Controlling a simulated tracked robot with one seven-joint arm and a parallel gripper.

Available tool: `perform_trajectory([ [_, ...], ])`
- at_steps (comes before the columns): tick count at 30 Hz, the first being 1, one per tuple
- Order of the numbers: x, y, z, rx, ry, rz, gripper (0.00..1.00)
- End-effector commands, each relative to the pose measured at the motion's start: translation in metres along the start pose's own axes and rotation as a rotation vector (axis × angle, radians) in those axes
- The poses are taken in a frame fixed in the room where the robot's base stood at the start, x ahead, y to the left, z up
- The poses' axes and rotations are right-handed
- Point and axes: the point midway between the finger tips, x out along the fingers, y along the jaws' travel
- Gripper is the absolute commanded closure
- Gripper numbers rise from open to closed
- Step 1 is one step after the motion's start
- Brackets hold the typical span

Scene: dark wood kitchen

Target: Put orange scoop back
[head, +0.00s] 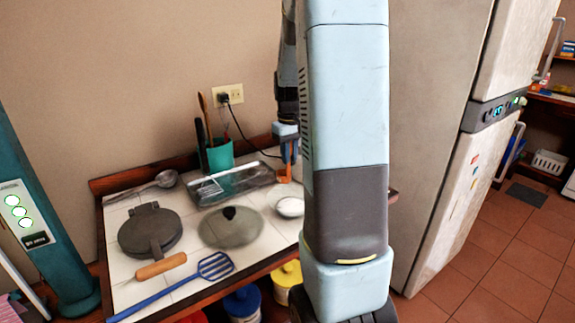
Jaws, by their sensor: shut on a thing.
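My gripper (288,158) is over the back right of the white-tiled counter (128,282), partly hidden by my own arm. It points down and is shut on the orange scoop (284,174). Only a small orange part of the scoop shows below the fingers, next to the right end of a metal tray (240,182). I cannot tell whether the scoop touches the counter. A small white bowl (290,207) with white contents stands just in front of the scoop.
A teal cup (220,156) with utensils stands at the back. A ladle (152,187), dark round press (150,230), round lid (230,227) and blue slotted spatula (185,283) lie on the counter. A fridge (440,140) stands to the right.

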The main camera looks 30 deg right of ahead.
Motion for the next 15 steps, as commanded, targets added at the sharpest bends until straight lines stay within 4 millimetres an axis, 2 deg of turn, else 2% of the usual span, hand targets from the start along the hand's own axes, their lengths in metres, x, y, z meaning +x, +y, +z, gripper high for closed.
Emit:
perform_trajectory([
  [5, 0.01, 0.002, -0.006, 0.001, -0.001, -0.001, 1.0],
  [10, 0.033, 0.002, -0.005, 0.001, -0.003, -0.002, 1.0],
  [15, 0.037, 0.002, -0.005, 0.001, 0.001, 0.0, 1.0],
])
